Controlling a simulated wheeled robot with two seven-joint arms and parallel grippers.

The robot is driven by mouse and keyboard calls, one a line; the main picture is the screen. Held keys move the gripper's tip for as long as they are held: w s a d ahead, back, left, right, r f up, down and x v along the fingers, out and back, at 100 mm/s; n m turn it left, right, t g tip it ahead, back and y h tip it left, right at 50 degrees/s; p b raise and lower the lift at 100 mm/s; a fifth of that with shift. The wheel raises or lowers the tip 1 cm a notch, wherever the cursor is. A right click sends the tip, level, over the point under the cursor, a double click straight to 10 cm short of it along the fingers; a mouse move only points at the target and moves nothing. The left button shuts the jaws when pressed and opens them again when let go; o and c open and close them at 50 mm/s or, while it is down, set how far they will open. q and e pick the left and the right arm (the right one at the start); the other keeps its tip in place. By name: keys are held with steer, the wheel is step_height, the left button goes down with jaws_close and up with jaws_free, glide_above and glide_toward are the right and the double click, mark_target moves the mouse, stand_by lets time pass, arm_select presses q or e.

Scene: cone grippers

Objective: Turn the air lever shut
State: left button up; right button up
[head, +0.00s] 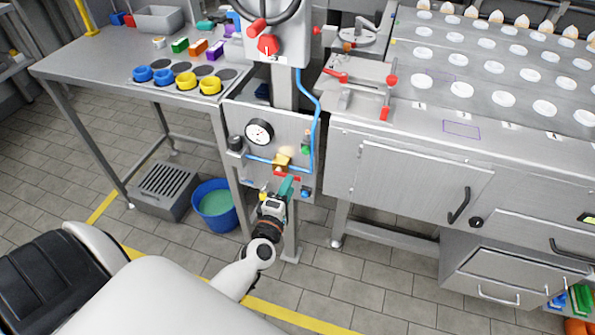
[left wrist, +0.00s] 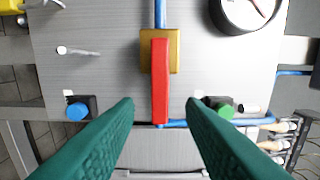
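The air lever (left wrist: 160,80) is a red bar on a square brass valve (left wrist: 165,50) on the grey metal panel. In the left wrist view it points straight down the picture, in line with the blue hose (left wrist: 160,12) entering above. In the head view the brass valve (head: 281,161) shows with a bit of red lever (head: 280,174) below it. My left gripper (left wrist: 160,108) is open, its green fingers either side of the lever's free end, with gaps both sides. It also shows in the head view (head: 281,191), just below the valve. My right gripper is not in view.
A pressure gauge (head: 259,132) sits beside the valve. A green knob (left wrist: 222,107) and a blue knob (left wrist: 76,110) flank the lever in the left wrist view. A blue bucket (head: 216,204) stands on the floor left of the panel; a steel cabinet (head: 405,175) stands right.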

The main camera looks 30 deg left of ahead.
arm_select(q)
steer(key=x, duration=0.6)
steer(key=shift+w, duration=0.15)
steer(key=shift+c, duration=0.2)
jaws_close()
